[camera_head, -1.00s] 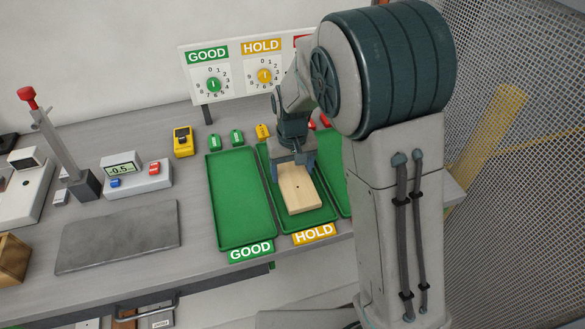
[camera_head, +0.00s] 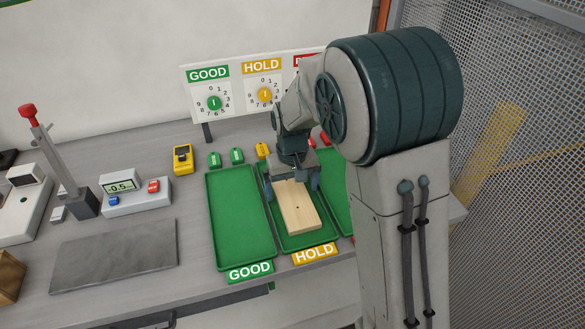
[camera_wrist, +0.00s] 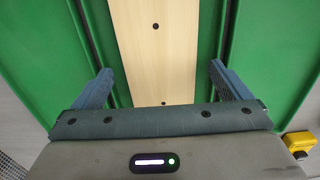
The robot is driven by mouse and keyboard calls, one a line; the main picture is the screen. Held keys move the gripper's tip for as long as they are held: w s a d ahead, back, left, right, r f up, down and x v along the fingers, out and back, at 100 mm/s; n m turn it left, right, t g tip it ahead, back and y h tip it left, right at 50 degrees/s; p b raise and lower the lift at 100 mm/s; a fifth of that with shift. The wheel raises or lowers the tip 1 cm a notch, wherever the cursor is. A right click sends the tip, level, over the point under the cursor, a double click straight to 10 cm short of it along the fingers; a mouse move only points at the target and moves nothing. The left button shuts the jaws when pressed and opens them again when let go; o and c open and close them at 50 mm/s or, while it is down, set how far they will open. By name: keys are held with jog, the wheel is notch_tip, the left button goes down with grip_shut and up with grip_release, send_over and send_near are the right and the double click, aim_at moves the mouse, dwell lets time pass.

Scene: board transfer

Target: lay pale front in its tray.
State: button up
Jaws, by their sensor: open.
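The pale front (camera_head: 297,208) is a light wooden board with small dark holes. It lies in the green HOLD tray (camera_head: 322,239), lengthwise, with its near end towards the tray's front edge. My gripper (camera_head: 293,192) is at the board's far end, pointing down. In the wrist view the pale front (camera_wrist: 155,45) runs between the two blue-grey fingers of my gripper (camera_wrist: 160,80), with a gap on each side. The jaws are open and do not touch it. My gripper hides the board's far end in the head view.
The empty green GOOD tray (camera_head: 238,220) stands to the left. A third green tray (camera_head: 341,200) is partly hidden behind my arm. A dial board (camera_head: 235,88) stands behind. A grey mat (camera_head: 115,256) and a gauge with a display (camera_head: 135,195) are further left.

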notch_tip(320, 180, up, 13)
jog(key=shift+f, duration=0.15)
jog(key=shift+d, duration=0.1)
